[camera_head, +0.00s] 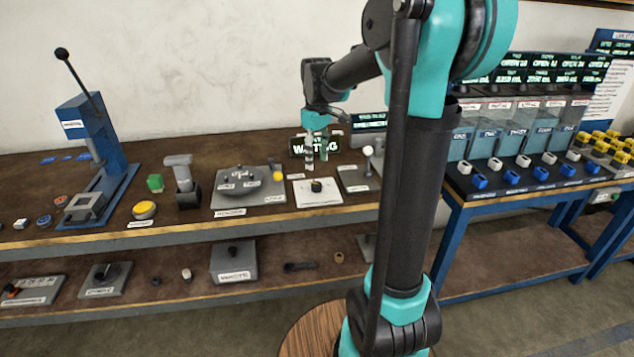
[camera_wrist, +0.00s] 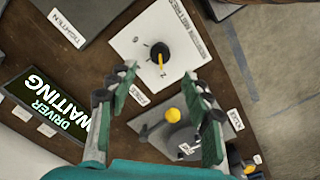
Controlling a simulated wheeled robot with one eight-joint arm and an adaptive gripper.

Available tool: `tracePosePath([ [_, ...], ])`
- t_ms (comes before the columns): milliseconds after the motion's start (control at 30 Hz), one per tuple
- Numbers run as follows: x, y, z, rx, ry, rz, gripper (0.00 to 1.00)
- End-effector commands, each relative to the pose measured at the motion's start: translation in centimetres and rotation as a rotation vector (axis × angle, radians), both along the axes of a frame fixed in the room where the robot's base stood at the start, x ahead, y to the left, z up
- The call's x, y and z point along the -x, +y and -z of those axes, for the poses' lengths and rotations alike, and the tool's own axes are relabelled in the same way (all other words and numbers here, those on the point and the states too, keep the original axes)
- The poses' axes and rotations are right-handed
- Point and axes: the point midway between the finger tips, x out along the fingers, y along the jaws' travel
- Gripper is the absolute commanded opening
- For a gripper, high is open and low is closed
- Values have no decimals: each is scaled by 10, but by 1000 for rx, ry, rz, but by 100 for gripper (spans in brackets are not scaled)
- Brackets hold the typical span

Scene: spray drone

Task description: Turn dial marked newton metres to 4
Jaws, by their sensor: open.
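A black dial (camera_head: 317,187) with a yellow pointer sits on a white square plate (camera_head: 330,198) near the front of the workbench. The print along the plate's edge is too small to read surely. My gripper (camera_head: 315,166) hangs above and behind the plate, pointing down. In the wrist view my gripper (camera_wrist: 164,82) has its two fingers spread, with nothing between them. It appears apart from the dial.
Left of the plate stands a grey fixture (camera_head: 243,183) with a yellow ball. Right of it is a grey base with a white-tipped lever (camera_head: 369,153). Behind is a display reading WAITING (camera_head: 314,146). A blue press (camera_head: 92,140) stands far left. A lower shelf holds several parts.

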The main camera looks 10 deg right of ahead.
Motion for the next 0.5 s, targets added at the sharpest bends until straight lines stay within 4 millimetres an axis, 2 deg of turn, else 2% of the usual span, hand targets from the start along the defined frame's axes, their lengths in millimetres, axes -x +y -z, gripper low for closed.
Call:
tracePosePath([
  [100,0,0,25,0,0,0,50],
  [300,0,0,61,0,0,1,50],
  [500,-1,0,83,0,0,1,50],
])
